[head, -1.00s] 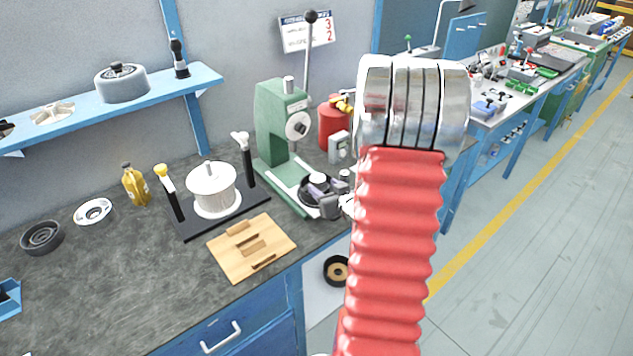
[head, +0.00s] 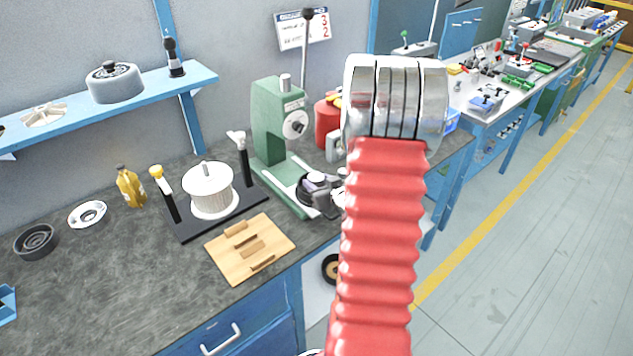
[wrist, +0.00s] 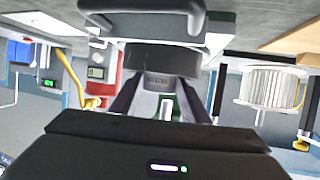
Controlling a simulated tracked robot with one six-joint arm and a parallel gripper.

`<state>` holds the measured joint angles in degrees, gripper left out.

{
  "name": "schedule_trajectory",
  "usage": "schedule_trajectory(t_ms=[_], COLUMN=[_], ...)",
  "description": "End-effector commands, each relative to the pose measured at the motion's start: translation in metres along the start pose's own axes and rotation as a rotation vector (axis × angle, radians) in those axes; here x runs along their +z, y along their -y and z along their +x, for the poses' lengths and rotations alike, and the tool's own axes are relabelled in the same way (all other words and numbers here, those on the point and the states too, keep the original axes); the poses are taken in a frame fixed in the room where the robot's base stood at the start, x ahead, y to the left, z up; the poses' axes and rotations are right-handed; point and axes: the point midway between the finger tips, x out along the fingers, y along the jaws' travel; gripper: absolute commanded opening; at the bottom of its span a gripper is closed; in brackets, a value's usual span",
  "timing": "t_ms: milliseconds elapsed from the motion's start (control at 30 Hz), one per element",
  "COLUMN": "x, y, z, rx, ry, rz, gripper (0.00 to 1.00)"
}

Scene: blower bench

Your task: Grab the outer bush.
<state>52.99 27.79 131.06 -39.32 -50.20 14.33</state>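A dark grey round part with faint lettering, probably the outer bush (wrist: 160,60), shows in the wrist view, which is upside down. It sits against a wider grey base above it in the picture. My gripper (wrist: 163,88) has two dark fingers spread apart, pointing at this part from either side of its middle. I cannot tell whether they touch it. In the head view a dark round part with a pale top (head: 316,180) stands at the foot of the green press (head: 272,125). My red arm hides most of what is beside it, including the gripper.
A white ribbed spool (head: 208,185) stands on a black plate between two posts.

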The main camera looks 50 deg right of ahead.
Motion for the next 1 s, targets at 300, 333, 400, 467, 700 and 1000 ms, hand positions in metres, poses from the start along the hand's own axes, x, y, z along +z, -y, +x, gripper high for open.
schedule_trajectory(t_ms=[300,333,400,467,700,1000], x=[0.001,0.001,0.001,0.0,-0.001,-0.02], y=[-0.001,-0.001,-0.001,-0.001,-0.002,-0.002], z=[0.0,0.0,0.0,0.0,-0.001,-0.008], rx=[0.002,0.002,0.002,0.002,0.003,0.003], ry=[0.001,0.001,0.001,0.0,0.0,-0.003], rz=[0.001,0.001,0.001,0.001,0.001,0.0], gripper=[0.18,0.16,0.11,0.09,0.09,0.09])
